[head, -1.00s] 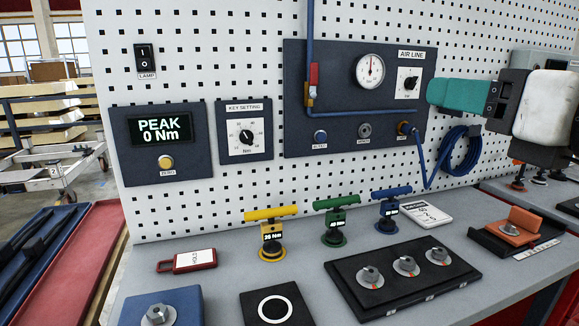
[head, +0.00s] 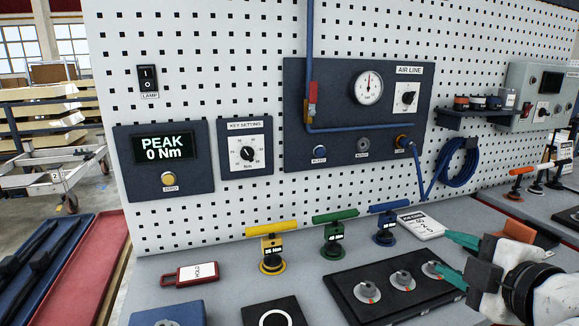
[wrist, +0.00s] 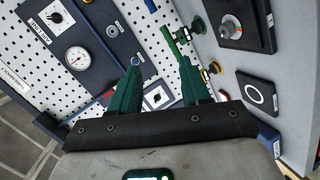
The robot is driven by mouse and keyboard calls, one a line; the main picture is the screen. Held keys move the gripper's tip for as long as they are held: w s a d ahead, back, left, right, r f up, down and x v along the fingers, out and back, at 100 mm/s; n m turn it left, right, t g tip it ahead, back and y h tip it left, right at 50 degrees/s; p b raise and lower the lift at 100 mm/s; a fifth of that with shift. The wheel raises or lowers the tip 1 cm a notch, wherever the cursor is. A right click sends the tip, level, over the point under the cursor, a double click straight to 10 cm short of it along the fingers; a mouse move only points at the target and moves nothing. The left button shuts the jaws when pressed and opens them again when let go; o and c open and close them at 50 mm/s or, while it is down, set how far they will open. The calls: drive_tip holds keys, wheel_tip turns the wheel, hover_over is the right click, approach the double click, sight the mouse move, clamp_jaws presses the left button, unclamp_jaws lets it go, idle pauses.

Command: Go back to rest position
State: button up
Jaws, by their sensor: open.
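My gripper (head: 456,257) is at the lower right of the head view, over the right part of the bench. Its two teal fingers are apart, with nothing between them, and point left. One finger overlaps the right end of the black block with three grey knobs (head: 375,297). In the wrist view my gripper (wrist: 160,64) also shows open and empty, with the pegboard and bench items beyond it.
Yellow (head: 271,247), green (head: 333,236) and blue (head: 385,223) T-handled keys stand on the bench. A red tag (head: 188,275) lies left of them. The air line panel (head: 345,110) and a coiled blue hose (head: 458,163) are on the pegboard. A shelf (head: 475,115) juts out at right.

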drive_tip(key=s+f+m+g+p, duration=0.15)
drive_tip(key=s+f+m, duration=0.25)
drive_tip(key=f, duration=0.4)
drive_tip(key=s+a+f+m+g+h, duration=0.1)
drive_tip(key=s+f+m+g, duration=0.2)
drive_tip(key=s+f, duration=0.35)
drive_tip(key=s+f+m+g+p, duration=0.1)
drive_tip(key=s+f+m+g, duration=0.25)
drive_tip(key=f, duration=0.65)
drive_tip(key=s+d+f+m+g, duration=0.1)
drive_tip(key=s+f+m+g, duration=0.1)
drive_tip(key=s+f, duration=0.3)
drive_tip(key=s+d+f+m+g+h+p, duration=0.1)
drive_tip(key=s+d+f+m+g, duration=0.1)
drive_tip(key=s, duration=1)
wheel_tip(320, 180, down, 3)
drive_tip(key=shift+d+f+m+g, duration=0.15)
drive_tip(key=shift+m+g, duration=0.35)
drive_tip(key=shift+m, duration=0.55)
drive_tip(key=shift+w, duration=0.1)
